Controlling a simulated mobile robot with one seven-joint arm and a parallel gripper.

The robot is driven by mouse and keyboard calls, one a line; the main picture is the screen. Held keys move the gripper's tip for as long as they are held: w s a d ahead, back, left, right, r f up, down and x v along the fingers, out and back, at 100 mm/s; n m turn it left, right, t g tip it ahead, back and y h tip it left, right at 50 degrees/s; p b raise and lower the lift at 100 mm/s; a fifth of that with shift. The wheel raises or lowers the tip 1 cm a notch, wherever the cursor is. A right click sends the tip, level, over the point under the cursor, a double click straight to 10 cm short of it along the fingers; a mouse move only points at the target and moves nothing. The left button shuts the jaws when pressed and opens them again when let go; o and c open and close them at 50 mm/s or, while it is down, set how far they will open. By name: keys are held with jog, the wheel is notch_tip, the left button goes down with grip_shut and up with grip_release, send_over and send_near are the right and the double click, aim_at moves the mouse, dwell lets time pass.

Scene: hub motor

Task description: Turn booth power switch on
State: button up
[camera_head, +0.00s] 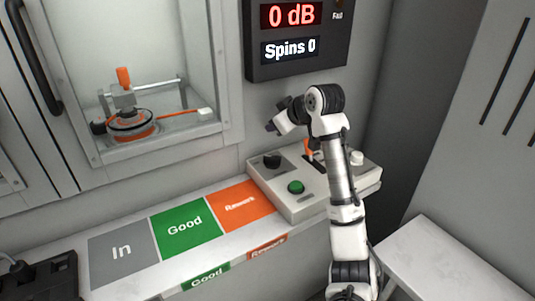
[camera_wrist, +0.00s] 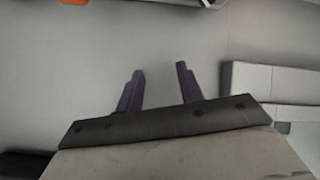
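A light control box (camera_head: 310,207) sits on the counter below the display. It carries a black knob (camera_head: 272,161), a green button (camera_head: 296,187), an orange lever (camera_head: 308,150) and a white knob (camera_head: 357,157). No label shows which is the booth power switch. My gripper (camera_head: 275,122) is above and behind the box, near the wall, apart from the controls. In the wrist view, its two dark fingers (camera_wrist: 160,70) are spread with nothing between them. My arm hides part of the box's right side.
A display (camera_head: 290,45) reads "0 dB" and "Spins 0". A glass-fronted booth (camera_head: 140,75) at the left holds a motor with orange parts (camera_head: 132,122). In, Good and Rework pads (camera_head: 184,227) lie left of the box. A dark panel edge stands close above my gripper.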

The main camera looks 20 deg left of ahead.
jog(key=n+g, duration=0.1)
jog(key=g, duration=0.1)
jog(key=n+g+h, duration=0.4)
jog(key=g, duration=0.1)
send_near(273, 156)
jog(key=b+x, duration=0.2)
jog(key=x, duration=0.6)
jog(key=shift+s+a+f, duration=0.1)
jog(key=shift+f, duration=0.25)
jog(key=shift+c, duration=0.5)
grip_shut()
